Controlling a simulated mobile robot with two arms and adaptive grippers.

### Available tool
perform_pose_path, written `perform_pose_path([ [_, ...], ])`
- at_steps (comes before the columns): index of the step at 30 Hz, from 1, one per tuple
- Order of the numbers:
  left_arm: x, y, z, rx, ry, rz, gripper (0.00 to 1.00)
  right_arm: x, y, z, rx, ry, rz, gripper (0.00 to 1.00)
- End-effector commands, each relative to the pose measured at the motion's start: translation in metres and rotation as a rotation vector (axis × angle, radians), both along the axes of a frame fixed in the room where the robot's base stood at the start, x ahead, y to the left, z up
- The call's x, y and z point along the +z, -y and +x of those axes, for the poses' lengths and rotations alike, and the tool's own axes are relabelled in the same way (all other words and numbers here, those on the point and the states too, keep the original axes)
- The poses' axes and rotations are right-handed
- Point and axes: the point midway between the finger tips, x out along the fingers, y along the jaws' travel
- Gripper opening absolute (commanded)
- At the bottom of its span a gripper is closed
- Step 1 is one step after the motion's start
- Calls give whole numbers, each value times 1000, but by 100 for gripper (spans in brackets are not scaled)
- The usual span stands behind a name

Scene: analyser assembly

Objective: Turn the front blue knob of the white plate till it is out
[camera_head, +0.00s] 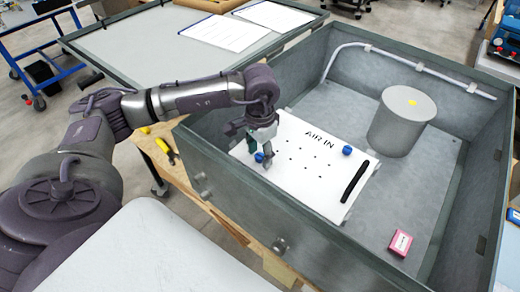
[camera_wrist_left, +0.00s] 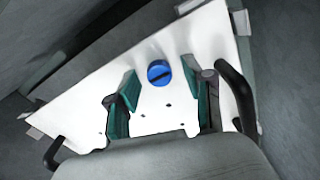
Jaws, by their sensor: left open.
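The white plate (camera_head: 305,190) lies inside the grey open-topped case, marked "AIR IN", with small dark holes. One blue knob (camera_head: 260,157) is on its near left part, right beside my left gripper (camera_head: 266,156). A second blue knob (camera_head: 347,150) is on the far side of the plate. In the left wrist view one round blue knob (camera_wrist_left: 159,73) with a dark slot shows between the green fingertips. The fingers are open, with a gap on both sides of the knob. My right gripper is not in view.
A black handle (camera_head: 355,181) stands on the plate's right side; another handle (camera_wrist_left: 54,154) shows in the left wrist view. A grey cylinder (camera_head: 402,122) and a pink box (camera_head: 400,243) are in the case. The case wall (camera_head: 240,198) rises close to my left arm.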

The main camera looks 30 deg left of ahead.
Motion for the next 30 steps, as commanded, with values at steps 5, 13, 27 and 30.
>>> perform_pose_path([
  [5,-2,0,0,0,0,0,51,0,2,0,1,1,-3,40],
  [13,-2,0,0,0,0,-1,25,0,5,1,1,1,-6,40],
  [27,-3,1,0,27,2,-2,0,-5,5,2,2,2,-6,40],
  [30,-4,1,0,63,3,-2,0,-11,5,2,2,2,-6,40],
])
